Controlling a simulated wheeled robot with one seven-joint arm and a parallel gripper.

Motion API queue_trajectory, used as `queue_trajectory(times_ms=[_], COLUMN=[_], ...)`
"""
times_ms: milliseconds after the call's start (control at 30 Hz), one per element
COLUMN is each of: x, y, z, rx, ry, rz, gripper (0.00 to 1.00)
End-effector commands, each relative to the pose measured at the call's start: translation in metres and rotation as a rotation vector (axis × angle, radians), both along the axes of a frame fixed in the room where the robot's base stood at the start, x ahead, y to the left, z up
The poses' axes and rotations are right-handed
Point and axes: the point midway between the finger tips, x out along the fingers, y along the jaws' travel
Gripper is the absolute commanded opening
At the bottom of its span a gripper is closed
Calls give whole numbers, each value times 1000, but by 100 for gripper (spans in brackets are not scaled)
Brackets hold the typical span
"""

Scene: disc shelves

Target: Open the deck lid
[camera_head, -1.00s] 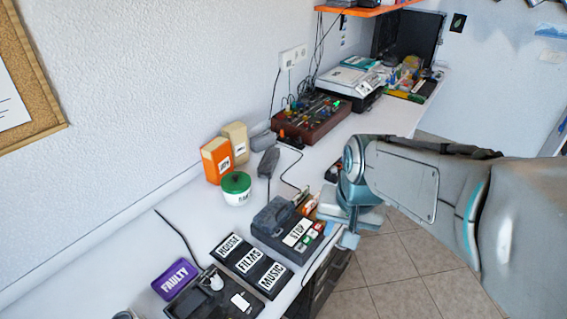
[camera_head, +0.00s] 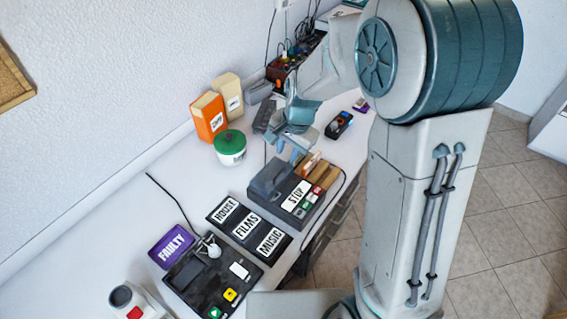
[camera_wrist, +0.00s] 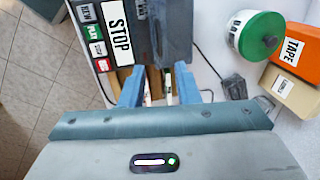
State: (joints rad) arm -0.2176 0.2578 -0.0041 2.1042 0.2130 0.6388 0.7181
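The deck (camera_head: 304,212) is a black box with a STOP label and small coloured buttons on the bench. A dark grey raised lid part (camera_head: 270,180) sits on its left side and looks closed. In the wrist view the deck's STOP label (camera_wrist: 118,32) is at the upper left, with the dark lid (camera_wrist: 158,28) beside it. My gripper (camera_head: 292,152) is over the deck's far edge, fingers down. In the wrist view my gripper (camera_wrist: 158,76) has its blue fingers apart, with nothing clearly held. Contact with the lid cannot be told.
HOUSE, FILMS and MUSIC slots (camera_head: 247,232), a purple FAULTY tray (camera_head: 171,246) and another black device (camera_head: 212,283) lie nearer. A green-lidded tub (camera_head: 230,149) and an orange TAPE box (camera_head: 209,117) stand by the wall. Brown pieces (camera_head: 322,172) are at the deck's far edge.

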Motion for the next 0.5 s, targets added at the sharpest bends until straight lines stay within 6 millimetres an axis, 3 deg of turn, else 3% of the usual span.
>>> queue_trajectory(times_ms=[200, 500], x=[4, 8], y=[6, 10], z=[-42, -67], rx=[0, 0], ry=[4, 0], rz=[0, 1], gripper=[29, 29])
